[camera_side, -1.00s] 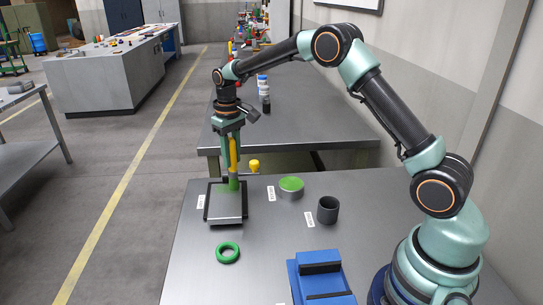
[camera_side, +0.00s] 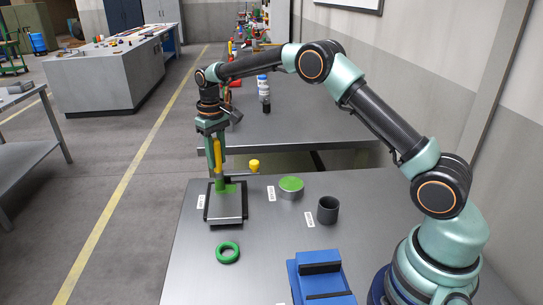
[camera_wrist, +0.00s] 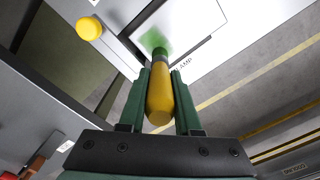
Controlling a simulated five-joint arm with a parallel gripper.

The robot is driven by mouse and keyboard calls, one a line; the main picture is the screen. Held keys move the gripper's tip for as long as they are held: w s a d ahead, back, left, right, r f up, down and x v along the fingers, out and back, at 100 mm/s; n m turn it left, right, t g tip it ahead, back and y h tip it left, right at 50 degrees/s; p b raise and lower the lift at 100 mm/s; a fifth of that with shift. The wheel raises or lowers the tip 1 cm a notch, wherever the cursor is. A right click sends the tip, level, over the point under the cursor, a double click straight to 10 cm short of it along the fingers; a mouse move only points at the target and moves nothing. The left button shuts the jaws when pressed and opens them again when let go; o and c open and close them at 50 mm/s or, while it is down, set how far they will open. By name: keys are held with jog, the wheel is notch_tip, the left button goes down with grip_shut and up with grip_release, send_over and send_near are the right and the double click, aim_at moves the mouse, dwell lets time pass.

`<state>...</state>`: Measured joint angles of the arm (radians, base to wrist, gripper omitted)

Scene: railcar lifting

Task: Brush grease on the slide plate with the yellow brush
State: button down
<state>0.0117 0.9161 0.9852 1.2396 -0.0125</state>
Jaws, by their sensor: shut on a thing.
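My gripper (camera_side: 218,170) is shut on the upright yellow brush (camera_side: 217,152), which also shows between the green fingers in the wrist view (camera_wrist: 160,98). The slide plate (camera_side: 227,207) is a light grey panel in a dark frame on the near table. The brush's green tip is at the plate's far left part and appears to touch it. A green grease patch (camera_wrist: 157,40) lies on the plate around the tip. An open tin of green grease (camera_side: 291,184) stands to the right of the plate.
A dark grey cup (camera_side: 328,210), a green ring (camera_side: 228,253) and a blue fixture (camera_side: 320,278) stand on the same table. The table between ring and cup is clear.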

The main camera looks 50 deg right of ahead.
jog(key=shift+s, duration=3.05)
jog(key=shift+w+a, duration=1.95)
jog(key=shift+w, duration=0.2)
jog(key=shift+s+d, duration=2.15)
jog(key=shift+d, duration=0.05)
notch_tip(320, 180, up, 8)
